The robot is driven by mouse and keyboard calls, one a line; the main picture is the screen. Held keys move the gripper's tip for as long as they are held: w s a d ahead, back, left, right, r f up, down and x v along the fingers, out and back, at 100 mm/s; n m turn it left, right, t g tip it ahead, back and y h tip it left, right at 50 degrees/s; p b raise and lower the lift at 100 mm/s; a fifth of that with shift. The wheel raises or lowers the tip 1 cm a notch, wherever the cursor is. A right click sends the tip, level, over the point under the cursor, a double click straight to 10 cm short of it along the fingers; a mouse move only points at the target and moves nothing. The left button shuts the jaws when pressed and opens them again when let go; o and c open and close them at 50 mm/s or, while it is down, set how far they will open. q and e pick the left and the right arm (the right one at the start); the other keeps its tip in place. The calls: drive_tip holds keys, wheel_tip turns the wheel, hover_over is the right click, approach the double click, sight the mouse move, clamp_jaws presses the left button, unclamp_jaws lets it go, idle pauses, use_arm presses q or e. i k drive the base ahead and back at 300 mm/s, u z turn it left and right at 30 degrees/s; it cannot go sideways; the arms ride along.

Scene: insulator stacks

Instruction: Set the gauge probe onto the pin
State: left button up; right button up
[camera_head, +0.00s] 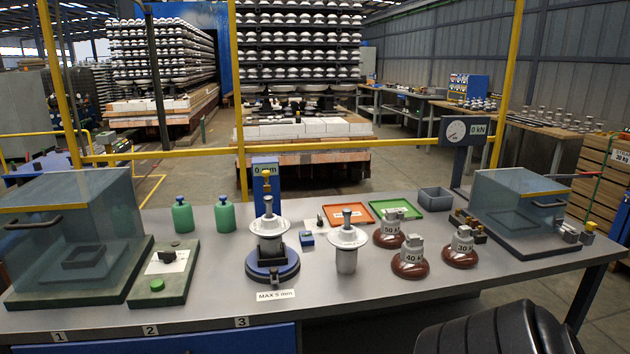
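The gauge is a blue upright (265,206) with a small display that seems to read 0 mm. A small yellow-brown part on its front, apparently the probe (267,178), sits just above the pin. The grey pin (268,206) stands upright on a white insulator (268,228). That insulator rests on a round blue and black base (272,266), behind a label reading MAX 5 mm (275,295). Whether the probe touches the pin is too small to tell. Neither gripper is in view.
A second white insulator (347,240) with a pin stands to the right. Clear boxes stand at left (70,235) and right (520,205). A black ribbed shape (500,330) covers the lower right.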

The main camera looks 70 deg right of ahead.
sight(266, 173)
drive_tip(key=k, duration=0.4)
drive_tip(key=z, duration=1.05)
